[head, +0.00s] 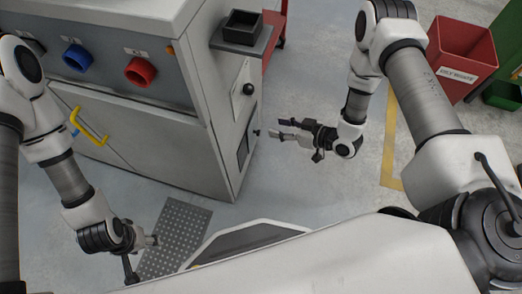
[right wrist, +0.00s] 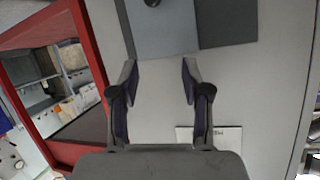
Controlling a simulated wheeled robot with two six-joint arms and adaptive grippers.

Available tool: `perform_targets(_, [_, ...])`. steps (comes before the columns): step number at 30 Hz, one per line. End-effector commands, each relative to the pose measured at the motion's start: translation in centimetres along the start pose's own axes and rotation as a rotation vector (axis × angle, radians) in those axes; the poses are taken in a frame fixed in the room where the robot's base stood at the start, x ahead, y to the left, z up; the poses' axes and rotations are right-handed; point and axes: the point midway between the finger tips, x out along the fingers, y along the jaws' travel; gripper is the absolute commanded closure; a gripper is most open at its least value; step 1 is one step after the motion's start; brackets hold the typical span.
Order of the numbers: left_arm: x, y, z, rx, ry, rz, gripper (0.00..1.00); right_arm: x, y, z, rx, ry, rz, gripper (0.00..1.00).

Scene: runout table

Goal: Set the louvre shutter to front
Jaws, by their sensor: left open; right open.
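I cannot clearly make out the louvre shutter. A dark slot (head: 243,150) with a small dark knob (head: 256,132) beside it is on the side of the grey cabinet (head: 150,150), and may be part of it; its setting cannot be read. My right gripper (head: 278,128) is open and empty, pointing at this side, a little to the right of the knob and apart from it. In the right wrist view its spread fingers (right wrist: 160,76) have a grey surface behind them. My left gripper (head: 154,240) is open and empty, low in front of the cabinet.
The cabinet front has a blue knob (head: 76,58), a red knob (head: 140,71) and a yellow handle (head: 88,127). A black tray (head: 243,27) sits on a side shelf above a black ball knob (head: 248,89). A red bin (head: 462,50) stands at right; floor between is clear.

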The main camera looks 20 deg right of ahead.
Motion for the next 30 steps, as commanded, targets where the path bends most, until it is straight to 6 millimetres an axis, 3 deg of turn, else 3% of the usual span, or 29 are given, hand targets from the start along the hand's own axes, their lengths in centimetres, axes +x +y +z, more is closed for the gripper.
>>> perform_targets(1, [6.1,0.0,0.0,0.000,0.000,0.000,0.45,2.2,1.5,4.7,-0.043,0.075,-0.036,0.52])
perform_targets(3, [9.4,-0.1,0.0,0.000,0.000,0.000,0.45,3.1,2.3,6.4,-0.103,0.180,-0.098,0.52])
perform_targets(6, [12.4,-0.1,0.0,0.000,0.000,0.000,0.45,3.3,3.0,8.0,-0.167,0.292,-0.170,0.52])
perform_targets(13, [14.1,-0.1,-0.1,0.000,0.001,0.000,0.45,3.4,2.9,8.2,-0.216,0.381,-0.236,0.52])
perform_targets(24, [16.7,-0.2,-0.2,-0.005,0.005,-0.001,0.45,9.2,1.1,6.0,-0.215,0.377,-0.237,0.52])
perform_targets(30, [16.7,-0.2,-0.2,-0.006,0.005,-0.001,0.45,9.7,0.9,5.5,-0.213,0.375,-0.234,0.52])
